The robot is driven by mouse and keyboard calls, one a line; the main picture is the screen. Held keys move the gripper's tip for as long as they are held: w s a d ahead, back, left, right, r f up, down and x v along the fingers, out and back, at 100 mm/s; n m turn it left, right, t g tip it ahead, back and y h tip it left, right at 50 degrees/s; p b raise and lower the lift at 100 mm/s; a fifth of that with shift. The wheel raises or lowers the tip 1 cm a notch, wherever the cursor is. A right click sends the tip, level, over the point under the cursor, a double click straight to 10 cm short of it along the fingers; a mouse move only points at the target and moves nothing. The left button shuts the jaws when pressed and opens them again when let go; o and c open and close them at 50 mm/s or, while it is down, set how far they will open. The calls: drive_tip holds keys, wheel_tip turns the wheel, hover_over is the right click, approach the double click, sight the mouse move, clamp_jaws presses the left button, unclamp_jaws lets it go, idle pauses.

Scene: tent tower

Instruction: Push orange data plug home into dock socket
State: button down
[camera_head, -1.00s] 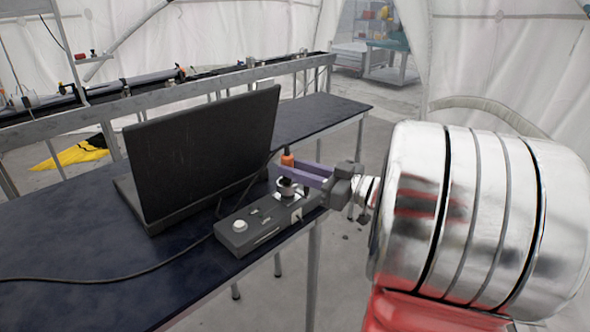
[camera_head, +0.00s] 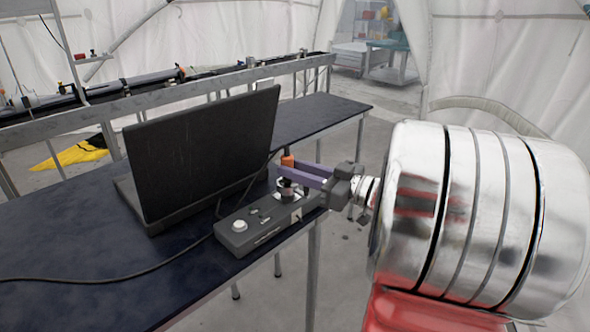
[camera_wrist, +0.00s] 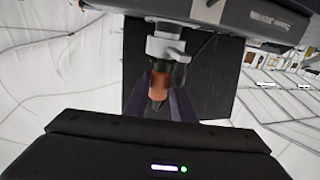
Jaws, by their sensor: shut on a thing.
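The orange data plug (camera_head: 288,161) stands upright over the dark round socket (camera_head: 287,189) of the grey dock box (camera_head: 250,232). My gripper (camera_head: 293,171) reaches in from the right with its purple fingers shut on the plug. In the wrist view, the orange plug (camera_wrist: 161,82) sits between the purple fingers (camera_wrist: 162,104), in line with a light grey socket collar (camera_wrist: 165,48). The plug's lower part is dark and close to the socket. I cannot tell how deep it sits.
A black laptop (camera_head: 205,150) stands open on the dark table (camera_head: 90,265), just behind and left of the dock. A black cable (camera_head: 110,281) runs across the table to the left. The dock lies near the table's front right edge.

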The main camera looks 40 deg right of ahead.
drive_tip(key=shift+f, duration=0.55)
drive_tip(key=c, duration=1.4)
unclamp_jaws()
drive_tip(key=shift+c, duration=0.2)
drive_tip(key=shift+s, duration=0.1)
drive_tip(key=v, duration=1.3)
drive_tip(key=shift+s+d, duration=0.2)
drive_tip(key=shift+s, duration=0.1)
drive_tip(key=shift+a+f, duration=0.1)
drive_tip(key=shift+f, duration=0.05)
